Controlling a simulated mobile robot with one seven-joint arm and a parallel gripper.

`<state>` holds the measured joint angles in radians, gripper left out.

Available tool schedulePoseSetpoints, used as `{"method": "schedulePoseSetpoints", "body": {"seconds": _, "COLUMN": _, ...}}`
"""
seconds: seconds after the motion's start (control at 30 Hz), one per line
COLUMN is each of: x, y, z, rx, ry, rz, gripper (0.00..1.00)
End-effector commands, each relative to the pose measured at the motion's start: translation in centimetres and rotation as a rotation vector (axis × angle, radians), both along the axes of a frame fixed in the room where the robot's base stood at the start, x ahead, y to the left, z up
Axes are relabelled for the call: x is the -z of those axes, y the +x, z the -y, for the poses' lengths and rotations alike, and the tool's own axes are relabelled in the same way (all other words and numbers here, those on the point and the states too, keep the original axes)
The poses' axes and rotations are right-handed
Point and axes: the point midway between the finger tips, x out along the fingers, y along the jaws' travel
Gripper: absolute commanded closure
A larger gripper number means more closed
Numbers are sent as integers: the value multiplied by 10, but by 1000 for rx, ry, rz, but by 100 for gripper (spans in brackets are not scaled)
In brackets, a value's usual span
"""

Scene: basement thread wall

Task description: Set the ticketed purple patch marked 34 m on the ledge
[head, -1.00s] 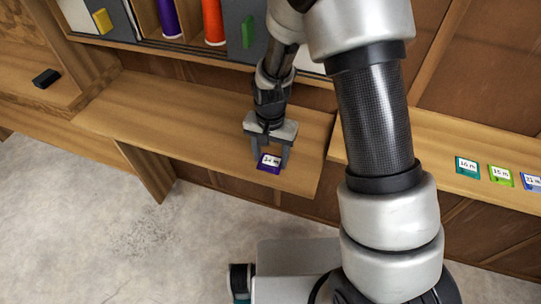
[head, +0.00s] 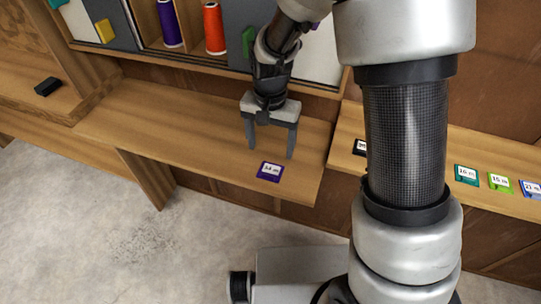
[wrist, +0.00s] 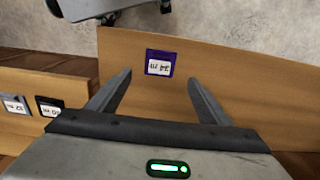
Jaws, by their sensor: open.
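The purple patch (head: 270,171) with a white ticket lies flat on the wooden ledge (head: 180,122), near its front edge. In the wrist view the patch (wrist: 160,63) shows its ticket upside down, reading 34 m. My gripper (head: 269,150) is open and empty, above the ledge and behind the patch. In the wrist view the patch lies beyond the fingertips, apart from both of them.
A second ledge to the right holds a teal patch (head: 467,174), a green one (head: 500,181), a blue one (head: 530,189) and a black one (head: 360,147). A black block (head: 47,88) lies at far left. Purple (head: 169,24) and orange (head: 214,29) spools stand in the wall cubbies.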

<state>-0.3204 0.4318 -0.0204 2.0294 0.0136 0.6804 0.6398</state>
Motion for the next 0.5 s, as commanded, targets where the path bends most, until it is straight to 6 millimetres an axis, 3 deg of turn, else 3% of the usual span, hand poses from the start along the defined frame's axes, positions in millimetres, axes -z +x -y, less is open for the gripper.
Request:
{"method": "schedulePoseSetpoints", "body": {"seconds": 0.13, "x": -22, "y": 1, "z": 0, "rx": 0, "ry": 1, "rz": 4, "gripper": 28}}
{"method": "schedulePoseSetpoints", "body": {"seconds": 0.4, "x": -36, "y": 0, "z": 2, "rx": -2, "ry": 2, "rz": 6, "gripper": 28}}
{"method": "schedulePoseSetpoints", "body": {"seconds": 0.5, "x": -57, "y": -4, "z": 11, "rx": -18, "ry": 11, "rz": 36, "gripper": 28}}
